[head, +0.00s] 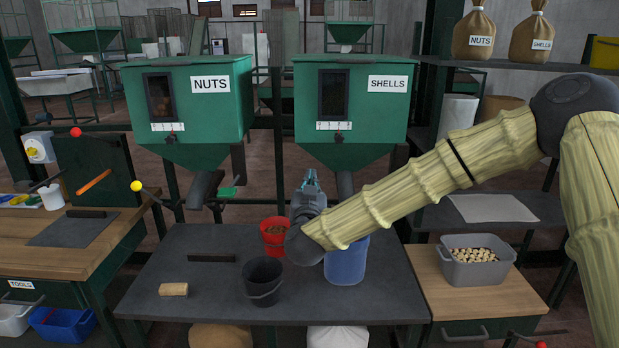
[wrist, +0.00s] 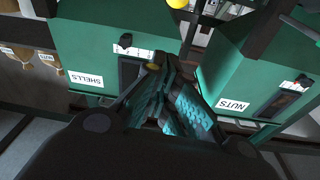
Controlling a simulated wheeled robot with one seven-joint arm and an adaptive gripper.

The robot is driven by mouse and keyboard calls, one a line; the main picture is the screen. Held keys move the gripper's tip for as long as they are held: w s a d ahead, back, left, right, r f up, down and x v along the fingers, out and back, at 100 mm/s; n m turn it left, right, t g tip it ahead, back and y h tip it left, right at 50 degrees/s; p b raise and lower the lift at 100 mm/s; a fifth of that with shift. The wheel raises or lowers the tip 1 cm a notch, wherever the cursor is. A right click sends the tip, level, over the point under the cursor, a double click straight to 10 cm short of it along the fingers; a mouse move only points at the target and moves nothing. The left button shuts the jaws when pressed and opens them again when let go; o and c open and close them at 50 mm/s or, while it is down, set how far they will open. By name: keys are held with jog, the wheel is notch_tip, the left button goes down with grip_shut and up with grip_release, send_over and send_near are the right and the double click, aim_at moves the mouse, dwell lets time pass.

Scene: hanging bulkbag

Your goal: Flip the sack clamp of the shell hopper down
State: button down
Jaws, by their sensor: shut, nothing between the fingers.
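The green shell hopper (head: 351,105), labelled SHELLS, stands right of centre in the head view. Its dark spout (head: 345,183) points down behind my arm. It also shows upside down at left in the wrist view (wrist: 105,35). I cannot make out its sack clamp; the area by the spout is partly covered by my gripper and arm. My gripper (head: 311,178) is shut and empty, pointing up just left of the spout and below the hopper body. In the wrist view, its fingers (wrist: 160,80) point between the two hoppers.
The nut hopper (head: 190,105) stands to the left, with a green plate (head: 227,192) by its spout (head: 203,190). Below on the dark table (head: 215,315) are a red bucket (head: 274,232), a black bucket (head: 263,280), a blue bucket (head: 346,262) and a wooden block (head: 173,289).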

jog(key=shift+w, duration=0.15)
jog(key=w+p, duration=0.1)
jog(key=w, duration=0.2)
jog(key=w+r+p, duration=0.1)
jog(key=w, duration=0.5)
jog(key=shift+w+d+r+p, duration=0.25)
jog(key=shift+w+p, duration=0.15)
jog(key=shift+s+a+f, duration=0.1)
jog(key=shift+s+f, duration=0.05)
jog(key=shift+f, duration=0.4)
jog(key=shift+s+a+f, duration=0.1)
jog(key=shift+f, duration=0.4)
jog(key=shift+s+a+f+p, duration=0.15)
jog(key=shift+f+p, duration=0.1)
jog(key=shift+f, duration=0.25)
jog(key=shift+s+d+f+p, duration=0.1)
jog(key=shift+f+p, duration=0.1)
jog(key=shift+f, duration=0.3)
jog(key=shift+f, duration=0.1)
